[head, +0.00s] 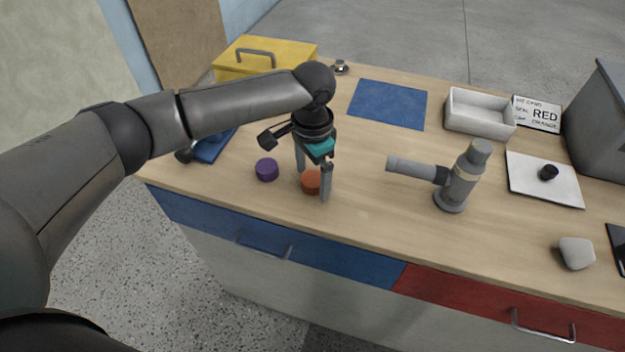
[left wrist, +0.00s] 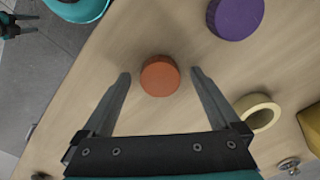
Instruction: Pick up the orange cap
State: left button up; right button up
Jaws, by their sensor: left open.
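The orange cap (head: 311,182) stands on the wooden worktop near its front edge. My left gripper (head: 313,184) is open and points down over it, with one finger to each side in the head view. In the left wrist view the orange cap (left wrist: 160,76) lies between the two fingertips (left wrist: 160,74), with a gap on both sides, so nothing is held. A small dark gripper-like part with teal at the upper left of the left wrist view seems to be my right gripper (left wrist: 14,25); its opening is too small to judge.
A purple cap (head: 267,169) stands just left of the orange one. A cream ring (left wrist: 258,113) lies nearby in the left wrist view. A grey pipe-like fixture (head: 458,183) stands to the right. A yellow toolbox (head: 234,66) and blue mat (head: 388,104) are farther back.

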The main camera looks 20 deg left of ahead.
pick_arm(q)
jog(key=c, duration=1.4)
